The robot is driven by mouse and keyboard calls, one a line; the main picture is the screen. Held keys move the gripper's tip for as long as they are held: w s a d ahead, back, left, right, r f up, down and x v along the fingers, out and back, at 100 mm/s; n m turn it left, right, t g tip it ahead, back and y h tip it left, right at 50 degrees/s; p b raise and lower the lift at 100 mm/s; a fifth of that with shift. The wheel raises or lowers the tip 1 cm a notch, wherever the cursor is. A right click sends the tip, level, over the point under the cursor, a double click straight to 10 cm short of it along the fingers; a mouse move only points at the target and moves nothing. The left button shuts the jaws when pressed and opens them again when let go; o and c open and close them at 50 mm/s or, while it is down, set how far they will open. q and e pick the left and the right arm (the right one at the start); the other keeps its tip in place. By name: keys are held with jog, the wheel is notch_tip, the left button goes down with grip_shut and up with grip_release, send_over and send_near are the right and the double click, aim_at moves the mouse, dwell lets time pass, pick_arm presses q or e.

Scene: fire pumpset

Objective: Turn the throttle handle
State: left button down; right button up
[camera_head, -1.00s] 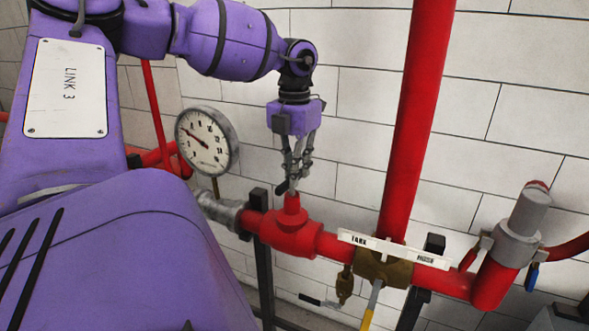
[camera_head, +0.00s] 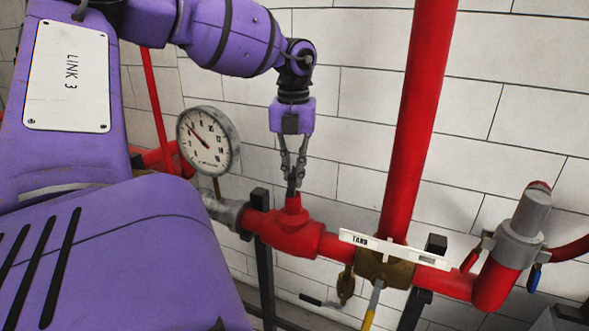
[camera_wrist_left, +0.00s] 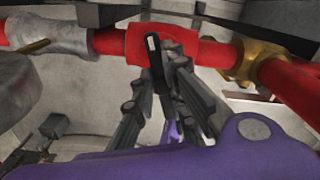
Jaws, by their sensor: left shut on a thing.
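The throttle handle is a small black lever (camera_wrist_left: 155,58) with a pale tip, on top of the red valve body (camera_head: 292,232). The valve body also shows in the wrist view (camera_wrist_left: 200,50). My left gripper (camera_head: 292,188) reaches down from above, its fingers shut on the handle just over the valve's neck. In the wrist view the gripper's fingers (camera_wrist_left: 165,72) close around the black lever. In the head view the fingers mostly hide the handle. My right gripper is not in view.
A round pressure gauge (camera_head: 208,139) stands left of the gripper. A thick red vertical pipe (camera_head: 415,120) rises to the right. A brass valve (camera_head: 382,268) with a white label plate (camera_head: 395,249) sits on the same line. The tiled wall is close behind.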

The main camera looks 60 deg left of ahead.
aim_at(293, 174)
pick_arm(q)
jog(key=shift+r+n, duration=0.1)
jog(key=shift+n, duration=0.2)
jog(key=c, duration=1.8)
grip_release()
jog(key=shift+o, duration=0.2)
jog(key=shift+r, duration=0.35)
notch_tip(293, 174, up, 11)
jog(key=shift+r, duration=0.15)
